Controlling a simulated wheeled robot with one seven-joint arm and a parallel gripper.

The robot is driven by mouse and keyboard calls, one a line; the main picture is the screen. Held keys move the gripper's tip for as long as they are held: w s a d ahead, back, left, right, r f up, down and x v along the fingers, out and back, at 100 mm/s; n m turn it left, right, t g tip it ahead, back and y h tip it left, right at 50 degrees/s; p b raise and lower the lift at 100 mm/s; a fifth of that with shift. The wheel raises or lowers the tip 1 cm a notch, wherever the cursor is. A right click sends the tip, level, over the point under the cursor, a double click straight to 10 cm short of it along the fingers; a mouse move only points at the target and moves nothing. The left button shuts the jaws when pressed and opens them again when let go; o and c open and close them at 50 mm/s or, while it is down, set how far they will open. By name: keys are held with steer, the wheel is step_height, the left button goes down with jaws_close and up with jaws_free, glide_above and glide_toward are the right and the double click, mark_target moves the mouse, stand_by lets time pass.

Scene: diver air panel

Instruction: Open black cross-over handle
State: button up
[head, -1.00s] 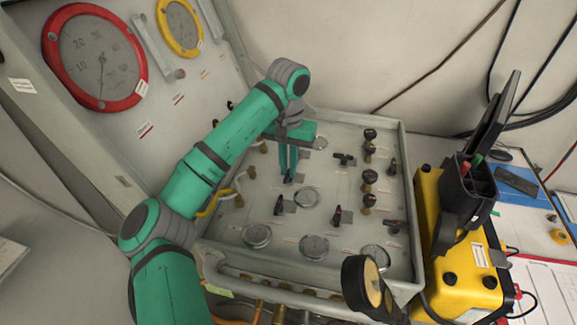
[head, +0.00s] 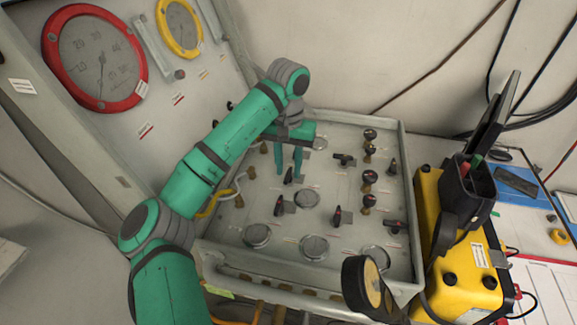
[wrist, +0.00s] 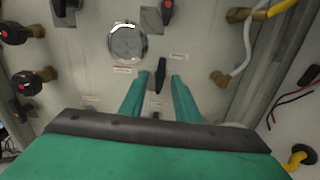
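A black lever handle (head: 289,176) stands on the grey panel. In the wrist view this black handle (wrist: 160,72) points along the view, between and just beyond my fingertips. My gripper (head: 288,171) is open above it, its two teal fingers apart, one on each side. In the wrist view my gripper (wrist: 159,77) shows a gap between each finger and the handle, and nothing is held. The labels are too small to read, so I cannot confirm which handle is the cross-over.
Other black handles (head: 279,206) and round gauges (head: 257,235) crowd the grey panel (head: 345,122). Black knobs (head: 369,178) line its right side. A yellow box (head: 428,205) stands to the right. A large red gauge (head: 95,57) is on the sloped panel.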

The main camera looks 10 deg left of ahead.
mark_target(288, 172)
step_height(288, 172, up, 11)
stand_by(0.5)
steer(key=shift+a+f, duration=0.1)
steer(key=shift+f, duration=0.05)
